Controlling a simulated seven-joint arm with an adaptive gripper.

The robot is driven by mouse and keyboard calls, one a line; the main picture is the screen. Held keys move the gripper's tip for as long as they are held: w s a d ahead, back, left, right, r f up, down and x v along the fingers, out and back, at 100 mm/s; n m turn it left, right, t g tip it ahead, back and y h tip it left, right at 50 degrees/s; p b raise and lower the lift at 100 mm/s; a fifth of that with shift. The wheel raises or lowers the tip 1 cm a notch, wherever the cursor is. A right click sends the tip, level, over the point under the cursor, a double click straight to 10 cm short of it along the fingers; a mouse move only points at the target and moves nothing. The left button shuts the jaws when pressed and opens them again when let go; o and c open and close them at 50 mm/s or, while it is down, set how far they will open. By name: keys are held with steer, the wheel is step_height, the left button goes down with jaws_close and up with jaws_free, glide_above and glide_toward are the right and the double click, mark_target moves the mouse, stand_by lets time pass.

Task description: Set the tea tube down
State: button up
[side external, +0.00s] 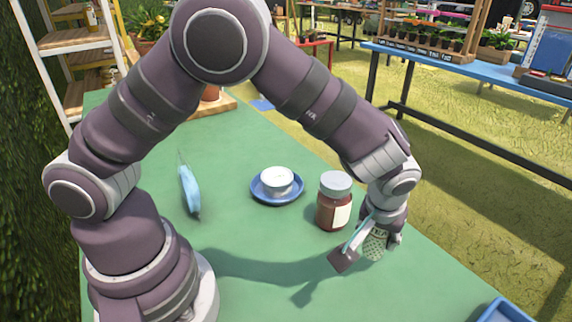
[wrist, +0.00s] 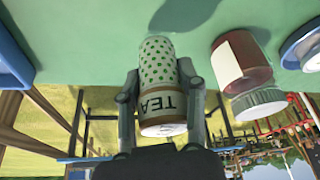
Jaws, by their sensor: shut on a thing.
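The tea tube is a white cylinder with green dots and a brown band marked TEA. In the wrist view the tea tube (wrist: 158,85) sits between both fingers of my gripper (wrist: 168,108), its dotted end toward the green table. In the side view the tea tube (side external: 375,245) shows small under my gripper (side external: 372,238), partly covered by the fingers. My gripper is shut on it near the table's right edge. The shadow on the table lies apart from the tube, so it looks held above the surface; the exact gap is unclear.
A red jar with a grey lid (side external: 334,203) stands just left of my gripper. Beyond it are a white dish (side external: 277,180) on a blue saucer (side external: 263,198) and a light-blue item (side external: 190,190). A blue tray (side external: 496,310) is at the front right corner. Green table (side external: 420,290) is bare nearby.

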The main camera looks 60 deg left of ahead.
mark_target(372, 253)
steer(key=shift+f, duration=2)
steer(key=o, duration=1.2)
steer(key=shift+f, duration=0.15)
steer(key=v, duration=1.2)
steer(key=s+a+r+m, duration=0.1)
steer(key=s+a+r, duration=0.1)
steer(key=s+a, duration=0.1)
steer(key=s+a+r+m+t+h, duration=0.1)
steer(key=s+a+r+m, duration=0.1)
steer(key=a, duration=0.4)
steer(key=s+a+r+m+h, duration=0.1)
steer(key=s+a+r+m, duration=0.1)
steer(key=s+a+r, duration=0.2)
steer(key=shift+s+a+t, duration=0.25)
steer(key=shift+s+t, duration=0.05)
steer(key=shift+s, duration=0.5)
